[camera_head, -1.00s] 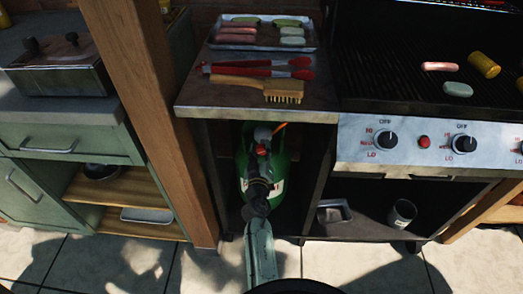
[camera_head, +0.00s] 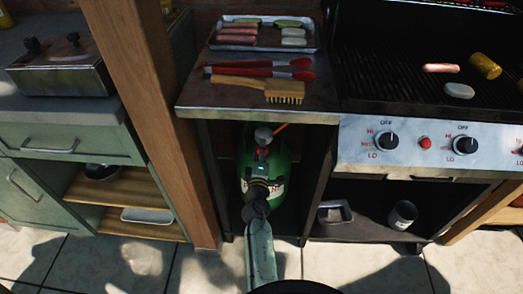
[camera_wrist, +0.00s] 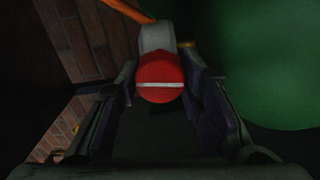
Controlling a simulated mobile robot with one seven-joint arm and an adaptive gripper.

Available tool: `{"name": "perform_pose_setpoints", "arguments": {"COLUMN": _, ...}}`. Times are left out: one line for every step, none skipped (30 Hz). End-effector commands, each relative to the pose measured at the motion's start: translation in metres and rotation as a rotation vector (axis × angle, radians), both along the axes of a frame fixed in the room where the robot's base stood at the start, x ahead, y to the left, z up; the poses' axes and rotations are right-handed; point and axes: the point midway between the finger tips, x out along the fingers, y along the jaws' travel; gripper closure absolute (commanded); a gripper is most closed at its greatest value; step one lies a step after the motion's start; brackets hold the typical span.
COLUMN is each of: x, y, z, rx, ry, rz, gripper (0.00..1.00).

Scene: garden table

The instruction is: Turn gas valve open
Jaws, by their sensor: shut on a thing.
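A green gas cylinder (camera_head: 274,172) stands in the dark open bay under the side counter. Its red round valve knob (camera_head: 262,154) is at the top front, below a grey regulator (camera_head: 263,134). In the wrist view the red knob (camera_wrist: 160,80) has a pale horizontal line across it. My gripper (camera_wrist: 162,90) reaches into the bay, with one finger on each side of the knob, shut on it. In the head view my gripper (camera_head: 261,168) covers part of the cylinder, and its finger contact is too small to see.
The bay's side walls and the counter (camera_head: 228,99) above enclose the arm closely. A wooden post (camera_head: 150,110) stands left. The grill panel (camera_head: 434,145) with black knobs is right. An orange hose (camera_wrist: 128,10) leaves the regulator.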

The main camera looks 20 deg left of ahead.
Motion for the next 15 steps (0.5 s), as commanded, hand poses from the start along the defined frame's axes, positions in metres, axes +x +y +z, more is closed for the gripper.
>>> {"name": "perform_pose_setpoints", "arguments": {"x": 0.0011, "y": 0.0001, "z": 0.0021, "rx": -0.024, "ry": -0.01, "rz": 0.001, "gripper": 0.94}}
{"name": "perform_pose_setpoints", "arguments": {"x": 0.0011, "y": 0.0002, "z": 0.0021, "rx": -0.038, "ry": -0.014, "rz": 0.001, "gripper": 0.94}}
{"name": "perform_pose_setpoints", "arguments": {"x": 0.0011, "y": 0.0002, "z": 0.002, "rx": -0.055, "ry": -0.02, "rz": 0.0, "gripper": 0.94}}
{"name": "perform_pose_setpoints", "arguments": {"x": 0.0011, "y": 0.0002, "z": 0.002, "rx": -0.066, "ry": -0.023, "rz": 0.0, "gripper": 0.94}}
{"name": "perform_pose_setpoints", "arguments": {"x": 0.0011, "y": 0.0003, "z": 0.0019, "rx": -0.076, "ry": -0.026, "rz": 0.0, "gripper": 0.94}}
{"name": "perform_pose_setpoints", "arguments": {"x": 0.001, "y": 0.0004, "z": 0.0019, "rx": -0.089, "ry": -0.03, "rz": 0.0, "gripper": 0.94}}
{"name": "perform_pose_setpoints", "arguments": {"x": 0.001, "y": 0.0004, "z": 0.0018, "rx": -0.096, "ry": -0.032, "rz": 0.0, "gripper": 0.94}}
{"name": "perform_pose_setpoints", "arguments": {"x": 0.001, "y": 0.0005, "z": 0.0019, "rx": -0.103, "ry": -0.034, "rz": 0.0, "gripper": 0.94}}
{"name": "perform_pose_setpoints", "arguments": {"x": 0.001, "y": 0.0005, "z": 0.0019, "rx": -0.11, "ry": -0.036, "rz": 0.0, "gripper": 0.94}}
{"name": "perform_pose_setpoints", "arguments": {"x": 0.001, "y": 0.0005, "z": 0.0019, "rx": -0.116, "ry": -0.038, "rz": 0.0, "gripper": 0.94}}
{"name": "perform_pose_setpoints", "arguments": {"x": 0.001, "y": 0.0006, "z": 0.0018, "rx": -0.12, "ry": -0.039, "rz": 0.0, "gripper": 0.94}}
{"name": "perform_pose_setpoints", "arguments": {"x": 0.001, "y": 0.0006, "z": 0.0018, "rx": -0.124, "ry": -0.04, "rz": 0.0, "gripper": 0.94}}
{"name": "perform_pose_setpoints", "arguments": {"x": 0.001, "y": 0.0006, "z": 0.0018, "rx": -0.127, "ry": -0.041, "rz": 0.0, "gripper": 0.94}}
{"name": "perform_pose_setpoints", "arguments": {"x": 0.001, "y": 0.0006, "z": 0.0018, "rx": -0.129, "ry": -0.041, "rz": 0.0, "gripper": 0.94}}
{"name": "perform_pose_setpoints", "arguments": {"x": 0.0009, "y": 0.0007, "z": 0.0018, "rx": -0.13, "ry": -0.041, "rz": 0.0, "gripper": 0.94}}
